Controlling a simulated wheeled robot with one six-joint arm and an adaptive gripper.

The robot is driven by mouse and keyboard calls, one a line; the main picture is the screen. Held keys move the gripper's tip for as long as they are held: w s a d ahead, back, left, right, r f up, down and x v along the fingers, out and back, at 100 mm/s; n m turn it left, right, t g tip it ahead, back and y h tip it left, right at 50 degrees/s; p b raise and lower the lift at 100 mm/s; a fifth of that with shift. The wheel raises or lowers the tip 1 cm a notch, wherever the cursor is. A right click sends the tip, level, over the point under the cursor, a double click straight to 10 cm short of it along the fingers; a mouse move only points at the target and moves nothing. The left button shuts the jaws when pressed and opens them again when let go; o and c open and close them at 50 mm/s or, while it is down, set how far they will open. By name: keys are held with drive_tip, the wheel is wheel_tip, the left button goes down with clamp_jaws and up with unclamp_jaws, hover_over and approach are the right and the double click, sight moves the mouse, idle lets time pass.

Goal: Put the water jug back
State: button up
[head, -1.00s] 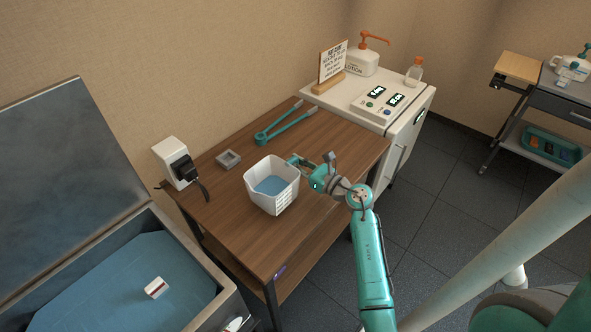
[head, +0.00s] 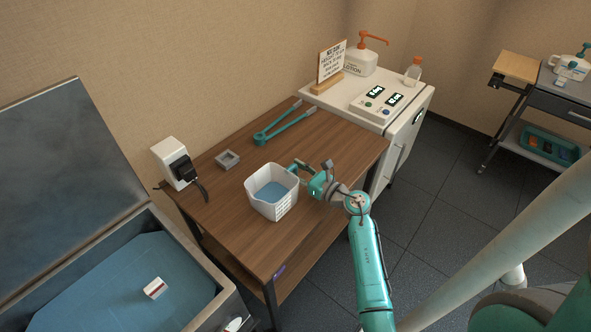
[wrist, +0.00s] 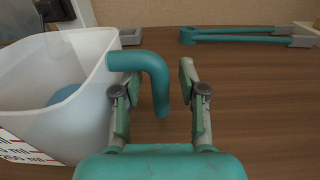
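The water jug (head: 287,202) is a white, open-topped tub with blue water inside and a teal hooked handle on its right side. It stands upright on the wooden table (head: 235,235). In the wrist view the jug (wrist: 85,75) fills the left side, with printed measure marks low on its wall. My gripper (wrist: 158,95) is open, its fingers on either side of the hanging handle (wrist: 158,75), with a clear gap on the right. In the head view my gripper (head: 306,176) is just right of the jug.
A small grey square holder (head: 228,160) and teal tongs (head: 283,125) lie behind the jug. A white wall box with black plug (head: 172,163) is at the left. An open bath with blue liquid (head: 130,285) holds a small white block (head: 155,288). A white cabinet (head: 405,120) stands at right.

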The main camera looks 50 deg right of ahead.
drive_tip(key=shift+r, duration=0.2)
drive_tip(key=s, duration=1.2)
drive_tip(key=shift+d, duration=0.25)
drive_tip(key=a+m, duration=0.2)
drive_tip(key=a, duration=0.2)
drive_tip(key=s+a+r+m+t, duration=0.1)
drive_tip(key=a, duration=0.3)
drive_tip(key=a+r+m+t+y, duration=0.1)
drive_tip(key=a+m, duration=0.1)
drive_tip(key=a, duration=0.3)
drive_tip(key=shift+s+m, duration=0.25)
drive_tip(key=shift+m, duration=0.05)
drive_tip(key=s+a+r+m+h, duration=0.3)
drive_tip(key=s+a+m, duration=1.1)
drive_tip(key=m, duration=0.5)
drive_tip(key=s+a+m+g, duration=0.1)
drive_tip(key=s+m+g, duration=0.1)
drive_tip(key=s+m, duration=0.4)
drive_tip(key=s+a+m+g+y, duration=0.1)
drive_tip(key=s+a+m+g, duration=0.1)
drive_tip(key=s+m, duration=0.3)
drive_tip(key=shift+s+a+f+m+g, duration=0.25)
drive_tip(key=shift+s+f+m+g, duration=0.3)
drive_tip(key=shift+s, duration=0.25)
drive_tip(key=shift+r, duration=0.1)
